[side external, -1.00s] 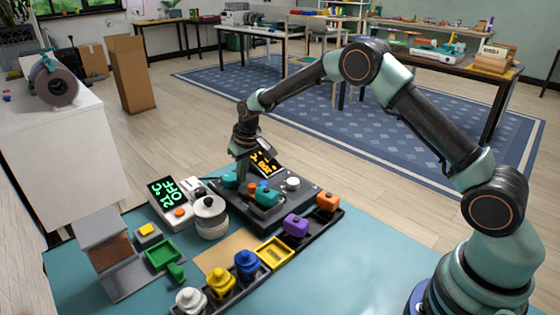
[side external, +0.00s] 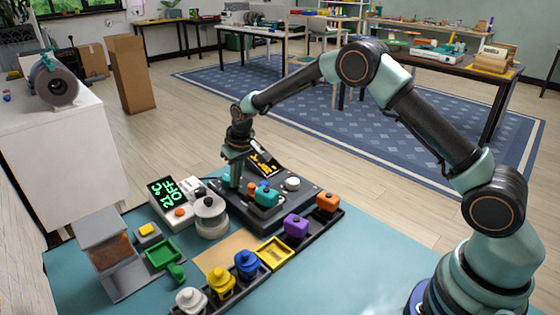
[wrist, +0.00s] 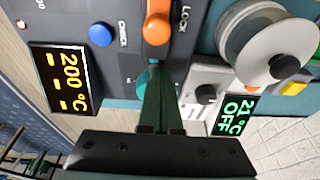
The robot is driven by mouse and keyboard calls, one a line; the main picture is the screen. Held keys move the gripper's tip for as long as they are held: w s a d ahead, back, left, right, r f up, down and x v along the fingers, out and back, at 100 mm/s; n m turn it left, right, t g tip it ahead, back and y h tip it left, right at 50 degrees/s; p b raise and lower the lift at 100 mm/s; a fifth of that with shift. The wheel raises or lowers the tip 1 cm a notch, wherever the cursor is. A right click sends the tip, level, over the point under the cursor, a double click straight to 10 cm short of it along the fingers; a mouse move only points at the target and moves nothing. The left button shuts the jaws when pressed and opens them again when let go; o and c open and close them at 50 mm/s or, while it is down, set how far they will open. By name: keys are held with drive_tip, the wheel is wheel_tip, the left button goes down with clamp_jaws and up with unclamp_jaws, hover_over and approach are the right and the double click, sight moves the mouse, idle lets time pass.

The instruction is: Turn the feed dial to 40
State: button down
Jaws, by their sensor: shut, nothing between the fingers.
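A dark machine panel (side external: 310,207) stands on the teal bench top. My gripper (side external: 236,186) is shut and empty, pointing down at the panel's left end. It also shows in the wrist view (wrist: 157,78), with its tips close beside a small teal knob (wrist: 142,78). The fingers partly cover that knob, and I cannot tell whether they touch it. A round white knob (side external: 292,183) sits at the panel's back right. I can read no feed label or 40 mark, so I cannot tell which knob is the feed dial.

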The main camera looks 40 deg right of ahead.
drive_tip(key=shift+w+a, duration=0.1)
drive_tip(key=shift+a, duration=0.2)
idle(0.4)
drive_tip(key=shift+s+a+r, duration=0.1)
drive_tip(key=shift+s+a, duration=0.05)
drive_tip(key=shift+s, duration=0.25)
drive_tip(key=v, duration=0.2)
drive_tip(key=w+v, duration=0.1)
drive_tip(key=v, duration=0.2)
drive_tip(key=shift+w+r, duration=0.1)
drive_tip(key=shift+r, duration=0.35)
drive_tip(key=shift+w+d+f, duration=0.1)
drive_tip(key=shift+d+f, duration=0.35)
drive_tip(key=shift+f, duration=0.55)
drive_tip(key=shift+s+d+f, duration=0.1)
drive_tip(key=shift+d+f, duration=0.4)
drive_tip(key=shift+f, duration=0.5)
drive_tip(key=shift+w+d+f, duration=0.1)
drive_tip(key=shift+d+f, duration=0.35)
drive_tip(key=shift+f, duration=0.55)
